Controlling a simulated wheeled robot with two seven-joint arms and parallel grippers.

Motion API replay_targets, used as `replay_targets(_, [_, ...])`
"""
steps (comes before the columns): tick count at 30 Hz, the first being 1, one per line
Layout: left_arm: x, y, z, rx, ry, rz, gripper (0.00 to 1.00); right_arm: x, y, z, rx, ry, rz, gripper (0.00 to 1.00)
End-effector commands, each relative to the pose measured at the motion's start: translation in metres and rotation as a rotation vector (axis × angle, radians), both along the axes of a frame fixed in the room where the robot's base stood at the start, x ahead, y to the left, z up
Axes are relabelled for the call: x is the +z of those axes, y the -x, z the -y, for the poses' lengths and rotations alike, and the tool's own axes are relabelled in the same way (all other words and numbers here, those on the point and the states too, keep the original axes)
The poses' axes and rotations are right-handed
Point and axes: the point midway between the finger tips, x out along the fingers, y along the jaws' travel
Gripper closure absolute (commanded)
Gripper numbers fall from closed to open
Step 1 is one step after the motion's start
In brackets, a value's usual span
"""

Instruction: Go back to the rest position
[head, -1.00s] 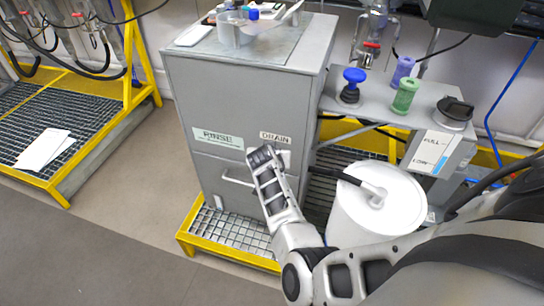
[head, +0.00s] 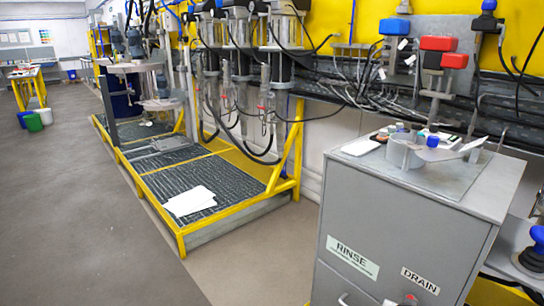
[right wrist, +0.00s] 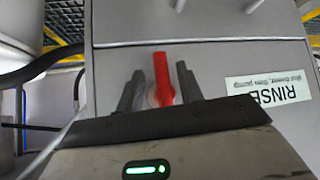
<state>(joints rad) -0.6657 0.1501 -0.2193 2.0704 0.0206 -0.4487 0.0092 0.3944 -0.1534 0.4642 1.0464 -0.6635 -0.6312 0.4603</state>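My right gripper (right wrist: 160,70) shows in the right wrist view, its two dark fingers spread apart. A red lever handle (right wrist: 163,80) stands between the fingers, with a visible gap on each side. Behind it is the grey cabinet front (right wrist: 215,60) with the RINSE label (right wrist: 268,88), seen upside down. In the head view the same grey cabinet (head: 440,235) stands at the lower right with RINSE and DRAIN labels. A small red part (head: 410,298) shows below the DRAIN label at the bottom edge. My left gripper is in neither current view.
Cups and papers lie on the cabinet top (head: 395,175). A yellow-edged grating platform (head: 180,178) with white sheets (head: 190,201) stands left of it, below hanging hoses and agitators. Open grey floor (head: 75,210) lies at the left. A blue knob (head: 537,238) is at the right edge.

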Motion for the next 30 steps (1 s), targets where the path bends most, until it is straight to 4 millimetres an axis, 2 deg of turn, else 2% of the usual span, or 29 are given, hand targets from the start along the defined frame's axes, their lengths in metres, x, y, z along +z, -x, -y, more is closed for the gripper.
replay_targets(6, [0.001, 0.000, 0.000, 0.000, 0.000, 0.000, 0.64, -0.038, 0.030, -0.001, 0.207, 0.109, -0.129, 0.63])
replay_targets(9, [0.005, 0.000, 0.000, 0.000, 0.000, 0.000, 0.64, -0.027, 0.047, 0.021, 0.223, 0.190, -0.130, 0.63])
replay_targets(12, [0.009, 0.000, 0.000, 0.000, 0.000, 0.000, 0.64, -0.017, 0.067, 0.035, 0.260, 0.267, -0.138, 0.63])
replay_targets(14, [0.006, 0.000, 0.000, 0.000, 0.000, 0.000, 0.64, -0.018, 0.078, 0.027, 0.300, 0.278, -0.118, 0.63])
replay_targets(17, [0.004, 0.000, 0.000, 0.000, 0.000, 0.000, 0.64, -0.013, 0.100, 0.005, 0.387, 0.286, -0.070, 0.63])
replay_targets(20, [0.002, 0.000, 0.000, 0.000, 0.000, 0.000, 0.64, -0.006, 0.131, -0.037, 0.510, 0.260, -0.010, 0.63])
replay_targets(24, [0.001, 0.000, 0.000, 0.000, 0.000, 0.000, 0.64, 0.014, 0.187, -0.115, 0.690, 0.150, 0.084, 0.63])
replay_targets(27, [0.000, 0.000, 0.000, 0.000, 0.000, 0.000, 0.64, 0.030, 0.219, -0.157, 0.768, 0.062, 0.131, 0.63])
replay_targets(30, [-0.001, 0.000, 0.000, 0.001, -0.001, 0.000, 0.64, 0.044, 0.241, -0.184, 0.813, -0.004, 0.162, 0.63])
